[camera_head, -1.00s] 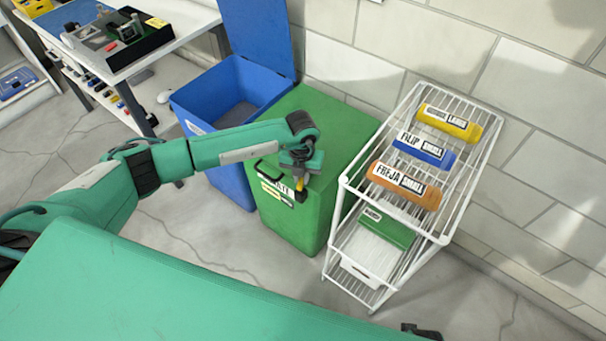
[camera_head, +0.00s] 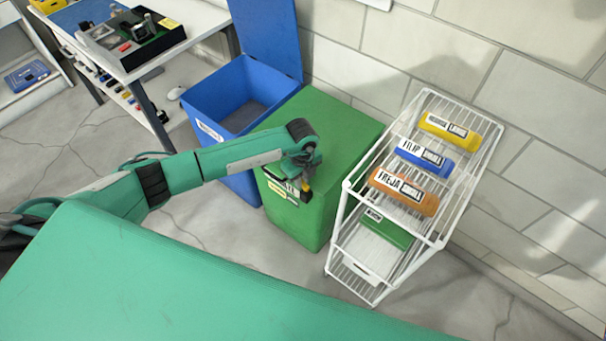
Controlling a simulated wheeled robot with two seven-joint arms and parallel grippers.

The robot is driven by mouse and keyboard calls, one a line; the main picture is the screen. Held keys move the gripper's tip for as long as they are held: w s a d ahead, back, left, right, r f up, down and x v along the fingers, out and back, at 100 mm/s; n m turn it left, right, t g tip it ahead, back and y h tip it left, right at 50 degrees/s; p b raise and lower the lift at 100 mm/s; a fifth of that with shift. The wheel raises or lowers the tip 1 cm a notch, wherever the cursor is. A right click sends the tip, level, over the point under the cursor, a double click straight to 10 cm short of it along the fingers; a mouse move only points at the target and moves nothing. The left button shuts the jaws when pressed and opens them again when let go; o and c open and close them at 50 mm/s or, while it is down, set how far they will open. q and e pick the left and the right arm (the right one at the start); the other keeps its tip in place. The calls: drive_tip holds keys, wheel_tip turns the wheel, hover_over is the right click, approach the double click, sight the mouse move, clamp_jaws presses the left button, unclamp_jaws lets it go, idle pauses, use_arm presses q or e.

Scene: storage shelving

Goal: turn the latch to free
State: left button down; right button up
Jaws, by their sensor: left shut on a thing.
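The green bin (camera_head: 335,130) stands on the floor with its lid down. A small dark latch (camera_head: 306,197) with a yellow part shows at its upper front, at the right end of the labels. My left gripper (camera_head: 305,184) reaches down over the bin's front edge and is shut on the latch. The gripper and wrist cover part of the latch, so its exact angle is hard to tell. My left forearm hides part of the lid and front. My right gripper is not in view.
An open blue bin (camera_head: 212,95) stands left of the green bin. A white wire rack (camera_head: 345,215) with yellow, blue and orange labelled containers stands close on the right. A workbench (camera_head: 165,50) is at the back left. Floor is clear in front.

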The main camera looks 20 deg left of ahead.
use_arm(q)
drive_tip(key=shift+s+r+n+p, duration=0.1)
drive_tip(key=shift+n+p, duration=0.35)
drive_tip(key=shift+n, duration=0.45)
drive_tip(key=shift+s+a+n, duration=0.1)
drive_tip(key=shift+n, duration=0.3)
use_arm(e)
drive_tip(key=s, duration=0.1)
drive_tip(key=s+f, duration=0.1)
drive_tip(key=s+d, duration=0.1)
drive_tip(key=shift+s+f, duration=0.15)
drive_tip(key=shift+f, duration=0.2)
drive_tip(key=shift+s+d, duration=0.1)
use_arm(q)
drive_tip(key=c, duration=1.4)
unclamp_jaws()
wheel_tip(320, 180, up, 14)
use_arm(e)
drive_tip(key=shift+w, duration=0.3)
use_arm(q)
drive_tip(key=shift+f, duration=0.2)
